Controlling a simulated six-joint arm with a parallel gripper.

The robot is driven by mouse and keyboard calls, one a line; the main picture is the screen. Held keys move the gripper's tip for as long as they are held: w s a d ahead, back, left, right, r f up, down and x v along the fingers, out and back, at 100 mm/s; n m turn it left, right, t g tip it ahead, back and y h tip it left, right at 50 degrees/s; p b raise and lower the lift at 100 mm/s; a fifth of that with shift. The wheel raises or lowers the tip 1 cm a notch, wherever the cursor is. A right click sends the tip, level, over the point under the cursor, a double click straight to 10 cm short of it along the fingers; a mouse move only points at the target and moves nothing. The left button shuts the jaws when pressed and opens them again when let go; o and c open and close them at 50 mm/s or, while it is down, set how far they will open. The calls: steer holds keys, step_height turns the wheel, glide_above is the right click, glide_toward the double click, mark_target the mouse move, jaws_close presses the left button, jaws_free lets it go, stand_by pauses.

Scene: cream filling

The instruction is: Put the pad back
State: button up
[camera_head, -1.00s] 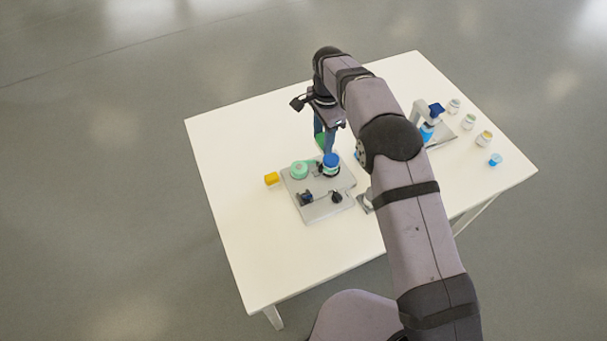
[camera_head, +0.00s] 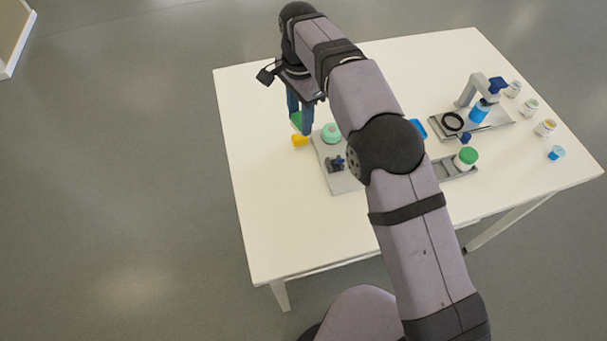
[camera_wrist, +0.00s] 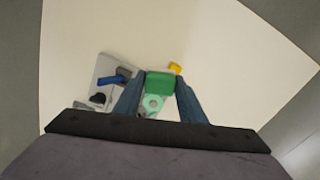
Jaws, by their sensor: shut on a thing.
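My gripper (camera_head: 302,123) is shut on a green pad (camera_head: 296,119) and holds it above the table near the yellow block. In the wrist view the green pad (camera_wrist: 160,85) sits between my two blue fingers. A mint-green round piece (camera_head: 331,133) with a hole in its top is on the grey plate (camera_head: 343,186); it also shows in the wrist view (camera_wrist: 152,103), just below the pad. The yellow block (camera_head: 300,141) lies on the table just left of the plate. My arm hides part of the plate.
A green-lidded jar (camera_head: 466,157) stands on a small grey base right of my arm. A stand (camera_head: 466,90) with a blue bottle (camera_head: 479,112) is behind it. Several small jars (camera_head: 529,107) line the right edge. The table's left front (camera_head: 265,220) is clear.

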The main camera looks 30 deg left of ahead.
steer(key=shift+n, duration=0.5)
steer(key=s+d+f, duration=0.2)
steer(key=s, duration=0.1)
steer(key=shift+d+f, duration=0.2)
steer(key=shift+d, duration=0.1)
steer(key=shift+f, duration=0.1)
steer(key=shift+f+p, duration=1.75)
steer(key=shift+f, duration=3.2)
